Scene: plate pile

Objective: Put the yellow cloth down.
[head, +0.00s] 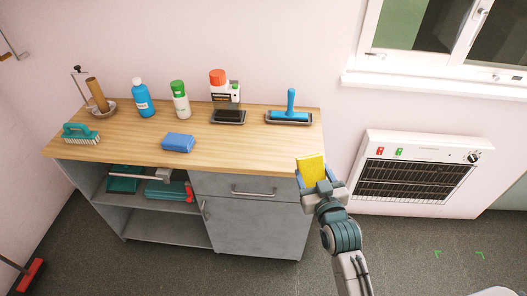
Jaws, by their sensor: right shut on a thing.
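The yellow cloth (311,169) is a small bright yellow piece. It stands up between the jaws of my right gripper (318,184), which is shut on it. The gripper is at the right front corner of the wooden worktop (240,150). In the picture the cloth partly overlaps the worktop's right edge; I cannot tell whether it touches it. The cloth's lower end is hidden by the jaws. My left gripper is not in view.
On the worktop stand a blue sponge (178,142), a teal brush (80,134), a blue bottle (143,100), a green-capped bottle (180,101), a red-capped bottle (217,88) and a blue-handled tool (290,112). The worktop's front right is clear. A heater (415,172) hangs right.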

